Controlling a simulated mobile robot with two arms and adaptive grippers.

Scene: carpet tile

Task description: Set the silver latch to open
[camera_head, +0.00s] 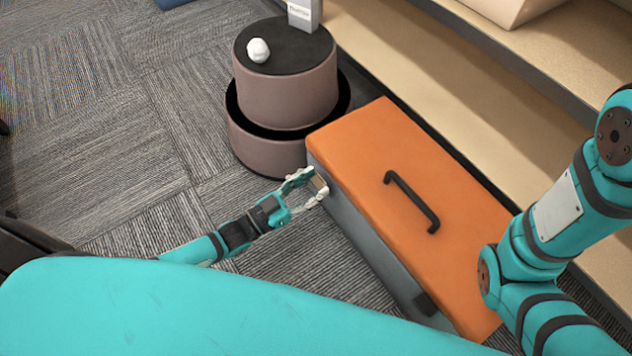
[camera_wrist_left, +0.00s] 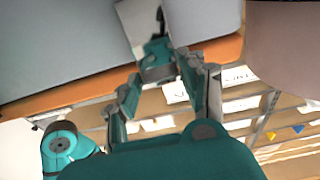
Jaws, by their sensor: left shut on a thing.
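A toolbox with an orange lid (camera_head: 385,165) and a grey body (camera_head: 372,240) sits on the carpet. The silver latch (camera_wrist_left: 132,15) is on its long grey side, near the far left end; it looks shiny in the left wrist view. In the head view it is mostly hidden by my fingers. My left gripper (camera_head: 318,187) is at that side, shut on the silver latch; its fingers also show in the left wrist view (camera_wrist_left: 160,75). The latch's exact angle is hard to tell. My right gripper is out of view.
A dark latch (camera_head: 425,303) is near the box's other end. A black handle (camera_head: 412,202) stands on the lid. A round two-tier stand (camera_head: 285,95) with a white lump (camera_head: 258,50) is close behind the box. Wooden shelving (camera_head: 470,75) runs along the right. Carpet at left is clear.

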